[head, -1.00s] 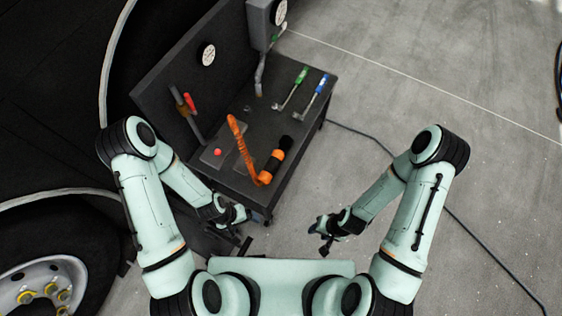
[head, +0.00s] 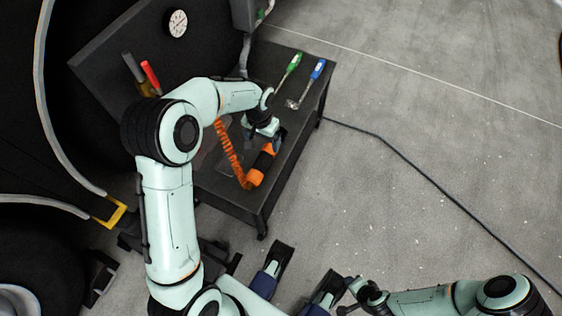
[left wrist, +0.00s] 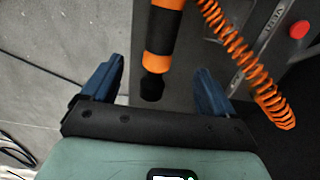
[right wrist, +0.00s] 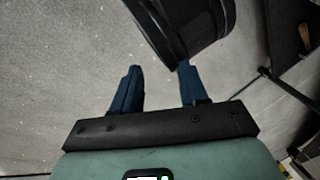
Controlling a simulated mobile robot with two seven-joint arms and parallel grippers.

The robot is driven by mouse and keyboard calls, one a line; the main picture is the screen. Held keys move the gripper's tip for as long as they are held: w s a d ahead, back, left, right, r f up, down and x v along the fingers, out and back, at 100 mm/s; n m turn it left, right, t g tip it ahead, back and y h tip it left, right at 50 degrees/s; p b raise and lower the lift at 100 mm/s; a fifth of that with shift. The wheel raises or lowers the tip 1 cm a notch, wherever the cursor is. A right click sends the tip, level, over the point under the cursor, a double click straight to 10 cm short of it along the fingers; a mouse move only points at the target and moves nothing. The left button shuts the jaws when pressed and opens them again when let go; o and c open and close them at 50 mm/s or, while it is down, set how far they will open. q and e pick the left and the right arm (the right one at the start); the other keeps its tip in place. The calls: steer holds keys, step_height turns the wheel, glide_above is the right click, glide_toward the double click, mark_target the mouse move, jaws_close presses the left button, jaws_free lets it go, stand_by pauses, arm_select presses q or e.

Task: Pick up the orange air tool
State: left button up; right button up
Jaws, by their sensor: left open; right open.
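The orange air tool (head: 261,168), orange with black bands, lies on the dark bench top, its coiled orange hose (head: 229,153) beside it. My left gripper (head: 265,136) is open just over the tool's far end, partly covering it. In the left wrist view the tool (left wrist: 157,38) points toward the palm, its black end (left wrist: 152,88) between the two blue fingers (left wrist: 159,70), with gaps on both sides. My right gripper (right wrist: 160,70) is open and empty, over the floor and away from the bench. A large dark object overlaps its view.
The dark bench (head: 308,98) carries a green-handled tool (head: 293,64) and a blue-handled tool (head: 317,70) at the back. A red-handled tool (head: 150,75) stands by the back panel. A red button (left wrist: 299,30) is near the hose. A cable (head: 400,155) crosses the open floor.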

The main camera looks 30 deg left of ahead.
mark_target(264, 157)
arm_select(q)
step_height(264, 157, down, 8)
steer(key=shift+f+b, duration=0.25)
steer(key=shift+b, duration=0.8)
step_height(264, 157, down, 2)
steer(key=shift+a+f+b, duration=0.1)
steer(key=shift+b, duration=0.35)
step_height(264, 157, down, 3)
steer(key=shift+w+r+b, duration=0.1)
steer(key=shift+r+b, duration=0.1)
steer(key=shift+b, duration=0.2)
steer(key=shift+r, duration=0.1)
steer(key=c, duration=1)
steer(key=shift+w+r, duration=0.1)
steer(key=c, duration=0.3)
arm_select(e)
step_height(264, 157, down, 5)
steer(key=w+d, duration=0.1)
steer(key=d, duration=0.1)
steer(key=shift+w+d+h, duration=0.3)
steer(key=shift+w+h, duration=0.1)
arm_select(q)
steer(key=shift+r, duration=0.1)
